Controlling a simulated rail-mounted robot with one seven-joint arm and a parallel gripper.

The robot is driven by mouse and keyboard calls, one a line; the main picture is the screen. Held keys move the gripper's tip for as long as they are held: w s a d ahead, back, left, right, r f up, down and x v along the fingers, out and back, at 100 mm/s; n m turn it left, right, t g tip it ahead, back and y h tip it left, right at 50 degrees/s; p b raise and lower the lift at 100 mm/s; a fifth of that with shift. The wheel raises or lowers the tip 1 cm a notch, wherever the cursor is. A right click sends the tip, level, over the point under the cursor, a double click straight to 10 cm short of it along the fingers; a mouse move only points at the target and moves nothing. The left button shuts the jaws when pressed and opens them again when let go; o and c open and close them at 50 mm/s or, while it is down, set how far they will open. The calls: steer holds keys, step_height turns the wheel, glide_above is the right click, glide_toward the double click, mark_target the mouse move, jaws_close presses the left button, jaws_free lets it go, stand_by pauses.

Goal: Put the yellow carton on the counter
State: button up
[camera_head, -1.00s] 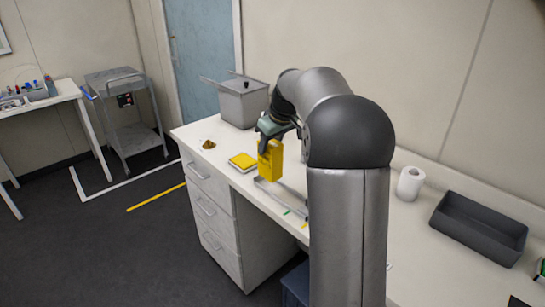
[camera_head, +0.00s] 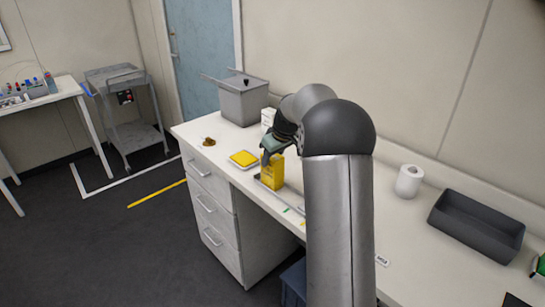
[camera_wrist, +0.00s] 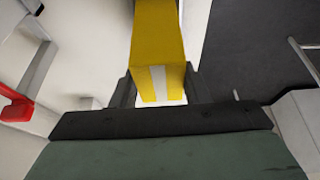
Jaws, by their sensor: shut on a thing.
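The yellow carton (camera_head: 272,174) is upright in my gripper (camera_head: 272,152), at the front part of the white counter (camera_head: 222,145). In the wrist view the carton (camera_wrist: 158,45) sits between the two dark fingers of my gripper (camera_wrist: 160,85), which are shut on it. The carton's lower end is at or just above the counter top; I cannot tell whether it touches. Part of its upper end is hidden by the gripper.
A flat yellow item (camera_head: 243,159) lies just left of the carton. A grey bin (camera_head: 243,103) stands behind, and a small brown item (camera_head: 209,142) lies near the left end. A paper roll (camera_head: 409,181) and a dark tray (camera_head: 477,225) are at the right.

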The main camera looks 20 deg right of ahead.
steer(key=o, duration=1.3)
steer(key=shift+f, duration=0.15)
steer(key=shift+r+p, duration=0.3)
steer(key=shift+r, duration=0.05)
steer(key=b+v, duration=0.1)
steer(key=v, duration=1.1)
steer(key=s+a+f+m+g, duration=0.1)
steer(key=s+a+f, duration=0.1)
steer(key=s+a, duration=0.6)
steer(key=s+a+f+m+g, duration=0.1)
steer(key=s+a+f, duration=0.2)
steer(key=s+a, duration=0.4)
steer(key=s+a+f, duration=0.2)
steer(key=s+f, duration=0.1)
steer(key=s, duration=0.3)
steer(key=s+a+f+m+g+h, duration=0.1)
steer(key=s+a+f, duration=0.1)
steer(key=s, duration=0.5)
steer(key=s+a+f+g, duration=0.1)
steer(key=s+f, duration=0.3)
steer(key=s, duration=0.2)
steer(key=shift+s+a, duration=0.2)
steer(key=shift+a, duration=0.2)
